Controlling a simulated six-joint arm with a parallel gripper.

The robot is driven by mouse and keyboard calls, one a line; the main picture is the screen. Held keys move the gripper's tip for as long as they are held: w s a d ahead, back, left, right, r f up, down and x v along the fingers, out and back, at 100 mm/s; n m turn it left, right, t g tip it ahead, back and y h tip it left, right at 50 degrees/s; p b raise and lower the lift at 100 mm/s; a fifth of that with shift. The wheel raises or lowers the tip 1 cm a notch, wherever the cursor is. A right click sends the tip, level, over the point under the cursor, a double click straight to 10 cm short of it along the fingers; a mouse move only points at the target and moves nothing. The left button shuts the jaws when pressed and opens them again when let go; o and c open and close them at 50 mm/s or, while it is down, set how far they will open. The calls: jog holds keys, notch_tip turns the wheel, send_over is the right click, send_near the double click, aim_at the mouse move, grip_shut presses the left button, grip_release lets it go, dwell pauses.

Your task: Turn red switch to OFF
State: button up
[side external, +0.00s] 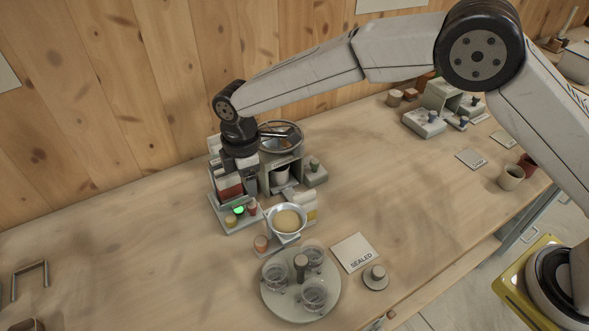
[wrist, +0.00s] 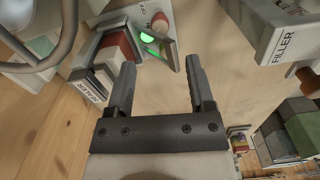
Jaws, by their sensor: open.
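The sealer unit (wrist: 97,62) stands below my gripper, with a red-and-white block in its housing. On its panel (wrist: 133,17) a green lamp (wrist: 147,38) is lit beside a small red knob (wrist: 160,22). The switch's setting is unclear.
The filler (wrist: 268,28) is close at right in the wrist view. A bowl of pale feed (side external: 287,219) stands in front of the machines. A round tray (side external: 272,303) with several glass jars is nearer the front edge. The table at left is mostly clear.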

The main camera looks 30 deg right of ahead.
aim_at(252, 205)
jog(key=shift+f, duration=3.85)
grip_shut()
